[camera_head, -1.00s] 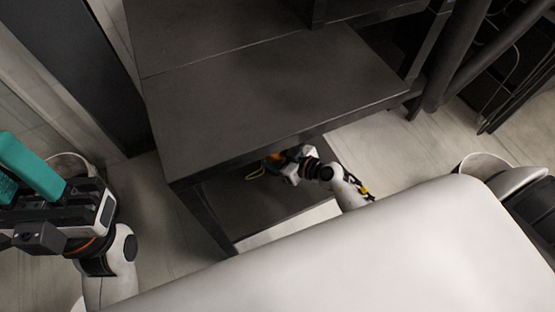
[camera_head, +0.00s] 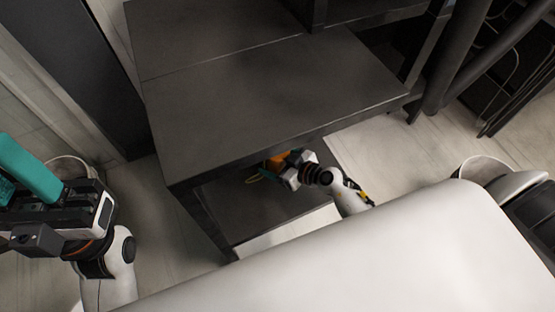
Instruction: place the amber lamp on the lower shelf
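The amber lamp (camera_head: 276,163) shows as a small orange shape with a thin dark-yellow loop on its left. It is just above or on the lower shelf (camera_head: 236,202), partly hidden by the upper board's front edge. My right gripper (camera_head: 292,160) reaches under that board and is right at the lamp. Its fingers are mostly hidden, so I cannot tell whether they grip the lamp or whether the lamp touches the shelf. My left gripper (camera_head: 22,178), with teal fingers, is at the far left, away from the shelves. Its fingers are apart and nothing shows between them.
The dark upper board (camera_head: 270,95) overhangs the lower shelf. A dark post (camera_head: 205,222) stands at the shelf's left front corner. A dark panel (camera_head: 85,75) is at the left. Dark tubes and a rack (camera_head: 500,85) are at the right.

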